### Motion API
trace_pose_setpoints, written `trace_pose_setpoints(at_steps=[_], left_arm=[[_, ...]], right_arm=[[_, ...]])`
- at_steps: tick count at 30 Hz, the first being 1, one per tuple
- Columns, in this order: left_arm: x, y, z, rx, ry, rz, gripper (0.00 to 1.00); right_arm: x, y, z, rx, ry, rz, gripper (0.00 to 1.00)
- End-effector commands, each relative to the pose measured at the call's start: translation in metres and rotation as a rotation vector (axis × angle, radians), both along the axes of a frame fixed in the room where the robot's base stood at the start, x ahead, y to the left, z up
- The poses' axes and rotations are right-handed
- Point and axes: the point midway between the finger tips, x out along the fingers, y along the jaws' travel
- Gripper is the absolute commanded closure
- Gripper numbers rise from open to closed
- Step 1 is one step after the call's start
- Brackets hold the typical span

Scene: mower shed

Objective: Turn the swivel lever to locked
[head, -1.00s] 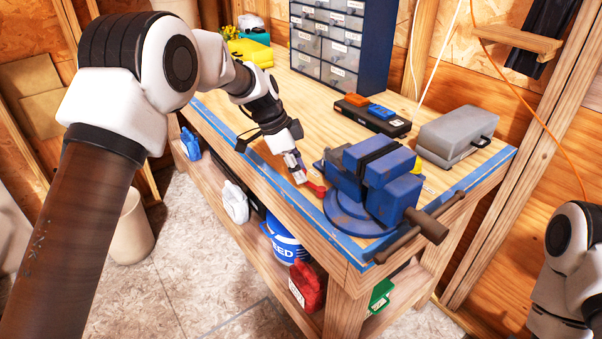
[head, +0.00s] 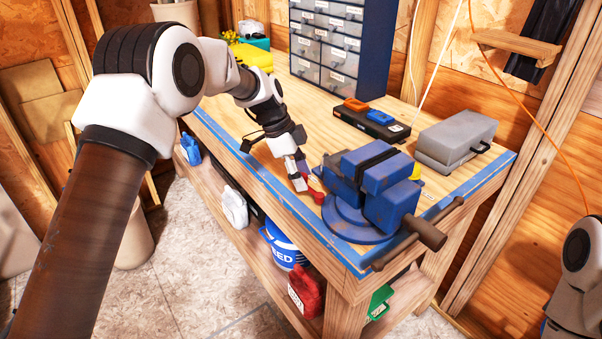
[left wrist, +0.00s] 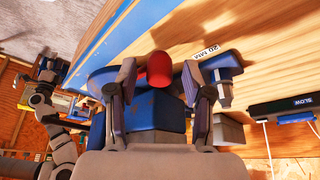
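The blue bench vise (head: 372,185) sits on a round blue base at the near corner of the workbench. The swivel lever's red knob (head: 317,194) sticks out at the left of the base, partly hidden by my gripper. My left gripper (head: 301,184) is just left of the knob, pointing down. In the left wrist view the red knob (left wrist: 159,69) lies between my two open fingers (left wrist: 158,80), with a gap visible on each side. A "20 MM" label (left wrist: 206,53) lies beside the vise there. My right arm shows at the right edge; its gripper is out of view.
The vise's handle bar (head: 425,232) juts past the bench front. A grey case (head: 456,142) and a black charger (head: 370,123) with orange and blue pieces stand behind the vise. A drawer cabinet (head: 340,50) stands at the back. The bench middle is clear.

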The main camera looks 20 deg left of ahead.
Motion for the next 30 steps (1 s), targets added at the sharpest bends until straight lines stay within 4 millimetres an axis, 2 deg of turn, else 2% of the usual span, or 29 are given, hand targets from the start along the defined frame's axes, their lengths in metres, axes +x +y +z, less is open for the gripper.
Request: trace_pose_setpoints(at_steps=[8,11,21,25,30], left_arm=[[0.001,0.002,0.005,0.000,-0.004,0.001,0.49],[0.001,0.006,0.018,-0.001,-0.007,0.001,0.49],[-0.004,0.037,0.094,0.001,-0.004,0.001,0.49],[-0.005,0.042,0.108,0.001,-0.001,-0.001,0.49],[-0.006,0.044,0.111,0.001,0.001,0.000,0.49]], right_arm=[[0.000,0.000,0.000,0.000,0.000,0.000,0.36],[0.000,0.000,0.000,0.000,0.000,0.000,0.36],[0.000,0.000,0.000,0.000,0.000,0.000,0.36],[0.000,0.000,0.000,0.000,0.000,0.000,0.36],[0.000,0.000,0.000,0.000,0.000,0.000,0.36]])
